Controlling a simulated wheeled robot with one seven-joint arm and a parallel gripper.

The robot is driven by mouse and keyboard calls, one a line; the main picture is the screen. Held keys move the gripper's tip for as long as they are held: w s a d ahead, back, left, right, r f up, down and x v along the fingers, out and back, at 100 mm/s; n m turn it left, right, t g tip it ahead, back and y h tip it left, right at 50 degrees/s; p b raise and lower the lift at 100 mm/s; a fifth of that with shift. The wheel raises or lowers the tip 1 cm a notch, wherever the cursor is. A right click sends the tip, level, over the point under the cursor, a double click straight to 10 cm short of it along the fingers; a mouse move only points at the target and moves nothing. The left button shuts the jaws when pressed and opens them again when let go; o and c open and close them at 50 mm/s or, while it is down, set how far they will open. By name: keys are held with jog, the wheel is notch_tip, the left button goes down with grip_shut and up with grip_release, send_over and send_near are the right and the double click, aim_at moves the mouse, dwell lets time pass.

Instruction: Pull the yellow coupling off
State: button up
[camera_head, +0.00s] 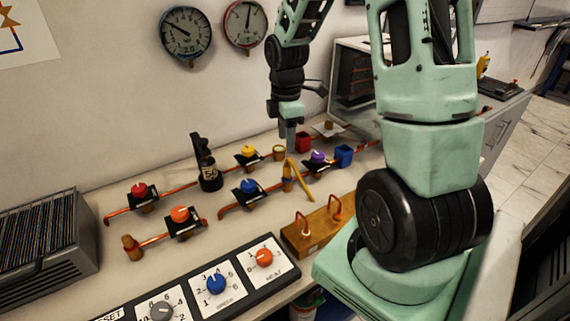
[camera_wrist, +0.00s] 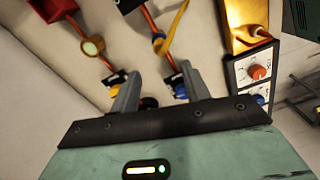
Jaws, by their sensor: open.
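The likely yellow coupling (camera_head: 279,152) is a short, dull-yellow cylinder with a pale end, on the copper pipe right of the yellow-knobbed valve (camera_head: 248,151). In the wrist view it is the round pale-yellow piece (camera_wrist: 93,45) at upper left, beyond the finger tips. My gripper (camera_head: 290,143) hangs over the rear pipes, near the coupling in the picture; the exact gap is unclear. In the wrist view my gripper (camera_wrist: 158,72) has its two fingers spread, with nothing held between them. The left finger partly hides the yellow-knobbed valve.
A second coupling (camera_head: 287,171) with a yellow lever (camera_head: 301,182) stands on the front pipe, close by. A wooden block with copper loops (camera_head: 317,228) lies nearer.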

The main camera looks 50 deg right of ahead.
aim_at(286, 161)
notch_tip(286, 161, down, 11)
jog(key=shift+r, duration=0.1)
dwell(0.3)
grip_shut()
